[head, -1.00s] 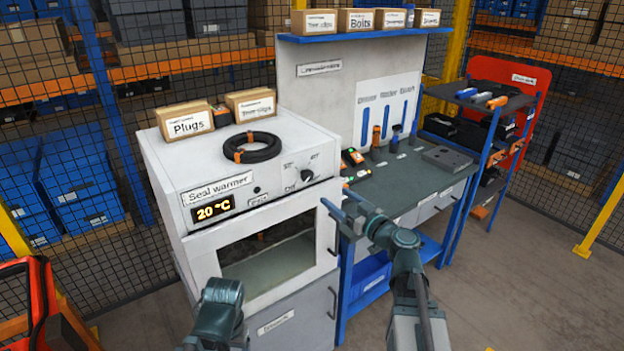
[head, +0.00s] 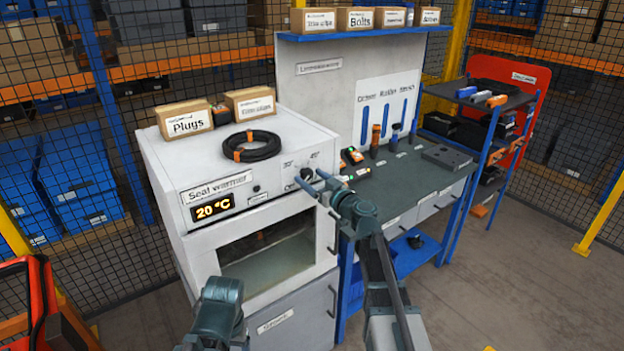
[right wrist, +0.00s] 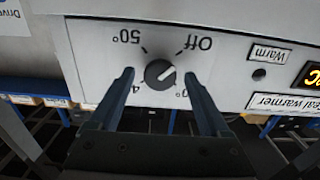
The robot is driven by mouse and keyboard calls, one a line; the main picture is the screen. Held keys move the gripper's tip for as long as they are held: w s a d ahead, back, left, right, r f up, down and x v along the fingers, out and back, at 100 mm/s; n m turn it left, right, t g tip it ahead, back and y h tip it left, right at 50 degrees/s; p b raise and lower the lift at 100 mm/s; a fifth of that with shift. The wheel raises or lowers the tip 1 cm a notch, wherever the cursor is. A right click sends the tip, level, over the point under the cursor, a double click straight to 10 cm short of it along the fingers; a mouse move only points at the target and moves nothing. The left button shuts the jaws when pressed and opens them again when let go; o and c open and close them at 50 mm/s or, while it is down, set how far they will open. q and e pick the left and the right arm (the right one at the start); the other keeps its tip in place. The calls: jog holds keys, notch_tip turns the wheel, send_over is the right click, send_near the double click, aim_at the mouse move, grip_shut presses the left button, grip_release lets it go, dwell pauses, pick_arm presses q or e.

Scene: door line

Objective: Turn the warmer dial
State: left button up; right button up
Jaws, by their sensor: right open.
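The seal warmer (head: 190,185) is a white cabinet with a glass door and a display (head: 212,207) reading 20 °C. Its round dark dial (right wrist: 160,74) is on the front panel, and it also shows small in the head view (head: 306,173). In the right wrist view the panel is upside down and the dial's light mark points toward the "Off" side. My right gripper (right wrist: 159,76) is open, with one finger on each side of the dial and gaps visible; the fingers cover parts of the lower scale numbers. Only a link of my left arm shows in the head view.
A coiled black hose (head: 250,146) and boxes labelled Plugs (head: 186,120) and others sit on the warmer's top. A workbench (head: 420,185) with tools stands to the right. The "Warm" lamp (right wrist: 259,74) looks dark. Open floor lies at the lower right.

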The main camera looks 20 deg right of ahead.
grip_shut()
dwell(0.3)
